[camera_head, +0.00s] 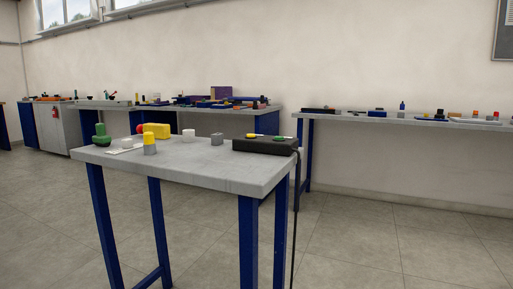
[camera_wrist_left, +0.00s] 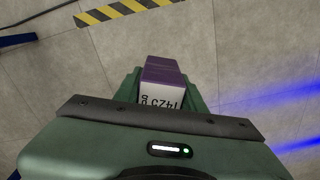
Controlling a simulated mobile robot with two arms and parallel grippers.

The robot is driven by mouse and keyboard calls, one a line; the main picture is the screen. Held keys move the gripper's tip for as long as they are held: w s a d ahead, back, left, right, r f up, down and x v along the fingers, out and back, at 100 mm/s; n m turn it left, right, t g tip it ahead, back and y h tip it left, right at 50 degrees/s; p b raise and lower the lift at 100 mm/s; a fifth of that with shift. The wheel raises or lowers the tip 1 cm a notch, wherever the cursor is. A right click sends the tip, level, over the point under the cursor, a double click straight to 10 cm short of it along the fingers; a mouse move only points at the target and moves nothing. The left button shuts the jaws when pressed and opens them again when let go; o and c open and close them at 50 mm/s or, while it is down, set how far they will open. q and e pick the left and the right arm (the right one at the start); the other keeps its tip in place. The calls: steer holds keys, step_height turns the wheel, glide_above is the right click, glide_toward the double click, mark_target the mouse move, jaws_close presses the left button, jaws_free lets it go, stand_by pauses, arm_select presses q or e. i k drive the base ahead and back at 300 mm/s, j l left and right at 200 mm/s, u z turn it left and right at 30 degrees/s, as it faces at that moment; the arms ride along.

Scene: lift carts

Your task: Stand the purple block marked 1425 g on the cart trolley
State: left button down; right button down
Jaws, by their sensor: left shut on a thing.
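The purple block (camera_wrist_left: 164,76) shows in the left wrist view, with a white label face reading 1425 g, upside down in this view. My left gripper (camera_wrist_left: 163,88) is shut on it, with a green finger on either side of the block. Bare floor shows around the held block, and I cannot tell how high it is above that floor. The head view shows neither of my grippers. I see no cart trolley that I can make out in either view. My right gripper is in neither view.
A grey-topped bench (camera_head: 185,162) with blue legs stands ahead, bearing small objects and a black box (camera_head: 265,146) with a hanging cable. Cluttered benches line the wall. Tiled floor (camera_head: 400,235) is clear at the right. Yellow-black tape (camera_wrist_left: 124,11) crosses the floor.

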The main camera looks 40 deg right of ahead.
mark_target(199, 159)
steer(key=i+l+z, duration=0.15)
steer(key=l+z, duration=0.35)
steer(key=i+l+z, duration=0.15)
steer(key=z, duration=0.35)
steer(key=l, duration=0.1)
